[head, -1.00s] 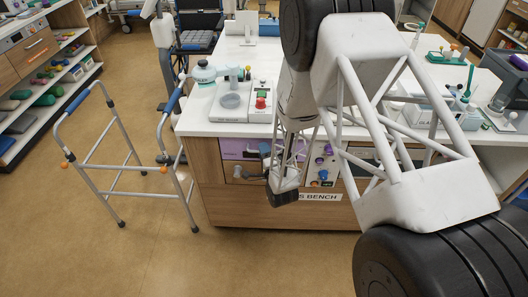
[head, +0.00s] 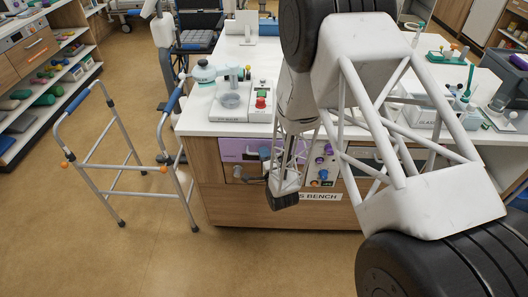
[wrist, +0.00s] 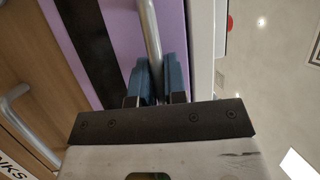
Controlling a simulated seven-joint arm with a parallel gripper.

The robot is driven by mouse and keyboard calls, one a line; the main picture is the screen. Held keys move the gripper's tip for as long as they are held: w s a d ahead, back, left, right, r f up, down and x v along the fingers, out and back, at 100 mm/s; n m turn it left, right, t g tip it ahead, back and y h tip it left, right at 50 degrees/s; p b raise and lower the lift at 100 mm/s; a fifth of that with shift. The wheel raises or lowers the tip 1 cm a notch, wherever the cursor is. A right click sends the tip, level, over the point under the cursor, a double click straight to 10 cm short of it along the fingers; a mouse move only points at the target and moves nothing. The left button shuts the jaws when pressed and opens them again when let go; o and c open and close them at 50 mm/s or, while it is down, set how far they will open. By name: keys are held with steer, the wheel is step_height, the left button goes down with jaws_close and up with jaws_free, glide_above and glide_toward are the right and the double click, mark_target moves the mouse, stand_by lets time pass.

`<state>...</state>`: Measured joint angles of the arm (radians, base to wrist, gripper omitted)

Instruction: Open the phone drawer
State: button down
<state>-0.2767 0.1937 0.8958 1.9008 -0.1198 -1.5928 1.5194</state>
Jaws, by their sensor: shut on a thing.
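A purple drawer front (head: 237,148) with a dark band is set in the upper left of the wooden bench's front. In the wrist view the purple front (wrist: 176,14) fills the upper middle, and its grey metal bar handle (wrist: 150,30) runs between my two blue fingers. My gripper (wrist: 160,72) is shut on this handle. In the head view my gripper is at the purple front, largely hidden by my own arm. I cannot read any label on the drawer, and I cannot tell whether it stands slightly out.
A walking frame (head: 118,168) stands on the floor left of the bench. A machine with a red button (head: 260,103) sits on the white bench top (head: 262,56) above the drawer. Knobs (head: 320,160) are right of the drawer. The floor before the bench is clear.

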steer(key=s, duration=1.9)
steer(key=shift+s, duration=0.3)
steer(key=c, duration=1.2)
jaws_free()
steer(key=shift+s, duration=0.15)
steer(key=shift+v, duration=3.75)
